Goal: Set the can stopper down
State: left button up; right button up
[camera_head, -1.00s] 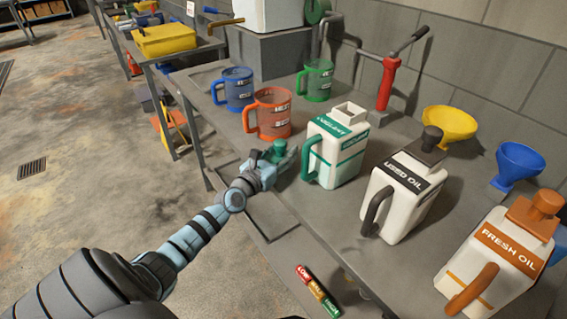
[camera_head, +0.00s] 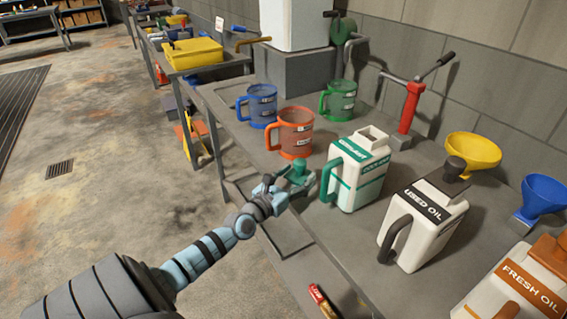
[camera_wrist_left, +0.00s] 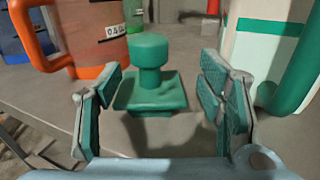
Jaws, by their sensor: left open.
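The green can stopper (camera_head: 300,172) stands upright on the bench near its front edge, square base down, knob up. The left wrist view shows the stopper (camera_wrist_left: 150,75) between the fingers of my left gripper (camera_wrist_left: 163,98). The fingers are open, with a gap visible on each side of it. In the head view my left gripper (camera_head: 287,188) reaches over the bench edge at the stopper. The white and green coolant can (camera_head: 357,172) stands just right of it, its spout bare. My right gripper is not in view.
An orange jug (camera_head: 295,133) stands behind the stopper, with blue (camera_head: 262,106) and green (camera_head: 340,101) jugs beyond. The used oil can (camera_head: 424,226) and fresh oil can (camera_head: 515,285) stand to the right. The bench's front edge lies under my left arm.

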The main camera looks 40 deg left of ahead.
pick_arm(q)
jog(key=s+p, duration=0.1)
jog(key=s, duration=0.8)
jog(key=s+a+f+n+g+y, duration=0.1)
jog(key=s+f+n+g, duration=0.2)
jog(key=s+f+n, duration=0.5)
jog(key=s+a+f+n+g+y, duration=0.1)
jog(key=s+f+n+g, duration=0.3)
jog(key=f, duration=0.8)
jog(key=s+a+f+n+g+y, duration=0.1)
jog(key=s+f+n+g+y, duration=0.2)
jog(key=f+n, duration=0.6)
jog(key=s+d+f+n+g+h, duration=0.2)
jog(key=s+d+f+n, duration=0.5)
jog(key=s, duration=0.4)
jog(key=s+d+f+n+g+h, duration=0.3)
jog(key=s+d+f+n, duration=0.4)
jog(key=s+d, duration=0.4)
jog(key=shift+s+f+g, duration=0.8)
jog(key=shift+f+g, duration=0.05)
jog(key=shift+g, duration=0.05)
